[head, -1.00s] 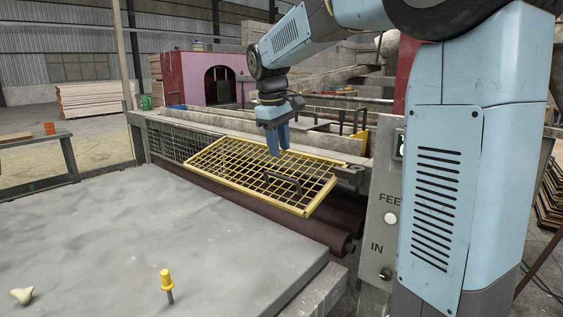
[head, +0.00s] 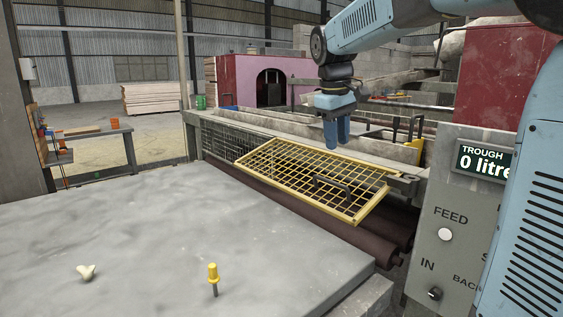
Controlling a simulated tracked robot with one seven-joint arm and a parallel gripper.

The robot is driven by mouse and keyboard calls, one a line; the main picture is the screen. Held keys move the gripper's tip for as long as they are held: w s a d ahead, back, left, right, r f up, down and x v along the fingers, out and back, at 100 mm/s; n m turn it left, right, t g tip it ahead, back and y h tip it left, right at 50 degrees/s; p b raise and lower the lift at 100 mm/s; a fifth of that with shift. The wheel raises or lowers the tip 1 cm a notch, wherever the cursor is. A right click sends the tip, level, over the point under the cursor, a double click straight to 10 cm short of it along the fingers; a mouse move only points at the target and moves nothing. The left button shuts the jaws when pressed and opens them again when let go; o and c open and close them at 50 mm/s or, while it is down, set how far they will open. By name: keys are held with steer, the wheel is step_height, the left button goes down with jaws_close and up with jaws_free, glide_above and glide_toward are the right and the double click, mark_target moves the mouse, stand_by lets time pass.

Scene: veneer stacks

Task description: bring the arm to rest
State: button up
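My gripper (head: 337,133) hangs from my blue arm with its fingers pointing down. It is above the far side of the yellow mesh guard (head: 290,172), apart from its dark handle (head: 333,187). I see nothing held between the fingers. The two fingers look close together, and whether a gap remains between them is too small to tell. The guard lies tilted over dark rollers (head: 385,252).
A grey slab (head: 150,230) fills the front left, with a yellow-handled tool (head: 213,278) and a pale knob-like piece (head: 86,272) on it. A control panel (head: 455,225) with a trough display stands close on the right. A pink-red machine (head: 250,80) is behind.

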steer(key=s+d+f+m+t, duration=0.1)
steer(key=s+f+m, duration=0.1)
steer(key=s, duration=0.6)
steer(key=s+d+f+m+t+y, duration=0.1)
steer(key=s+d+f+m, duration=0.1)
steer(key=s+f, duration=0.3)
steer(key=s+d+f+m+t, duration=0.2)
steer(key=s+f, duration=0.1)
steer(key=s, duration=0.7)
steer(key=shift+s+d+f, duration=0.15)
steer(key=shift+s+d, duration=0.1)
steer(key=shift+s, duration=0.1)
